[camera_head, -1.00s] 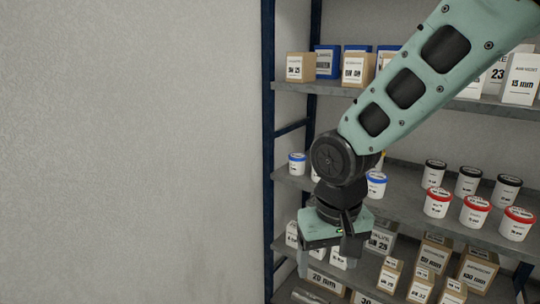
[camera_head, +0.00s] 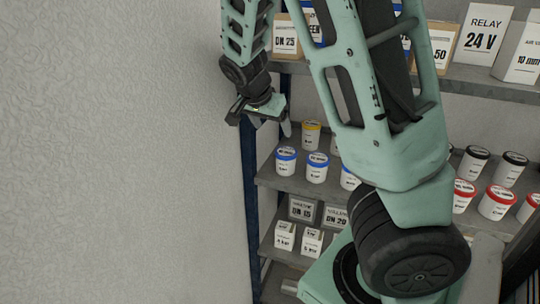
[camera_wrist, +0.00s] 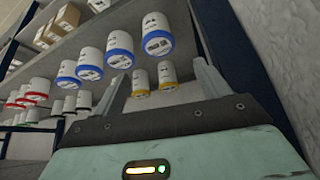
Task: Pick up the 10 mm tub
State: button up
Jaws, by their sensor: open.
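White tubs with coloured lids stand on the middle shelf, their size labels too small to read, so I cannot tell which is the 10 mm tub. Blue-lid tubs (camera_head: 317,167) are at the front left, a yellow-lid tub (camera_head: 311,134) behind them, black-lid tubs (camera_head: 473,162) and red-lid tubs (camera_head: 496,202) to the right. My gripper (camera_head: 262,119) is open and empty, above and left of the blue-lid tubs. In the wrist view the tubs appear upside down; yellow-lid tubs (camera_wrist: 140,82) show between my gripper's fingers (camera_wrist: 160,85), with the nearest blue-lid tub (camera_wrist: 153,35) above them.
The dark blue shelf post (camera_head: 250,180) is close to my gripper. The upper shelf (camera_head: 490,82) holds boxes, including a white carton marked 10 mm (camera_head: 525,50). Small boxes (camera_head: 312,242) fill the lower shelf. My arm hides the shelf's middle. Bare wall (camera_head: 120,150) lies left.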

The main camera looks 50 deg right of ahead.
aim_at(286, 151)
jog(key=x, duration=1.2)
jog(key=shift+s, duration=0.15)
jog(key=d+f+p, duration=0.1)
jog(key=d+f, duration=0.2)
jog(key=shift+f, duration=0.15)
jog(key=shift+d+f, duration=0.15)
jog(key=shift+f, duration=0.2)
jog(key=c, duration=1)
jog(key=shift+w, duration=0.25)
jog(key=shift+c, duration=1.3)
jog(key=shift+r, duration=0.2)
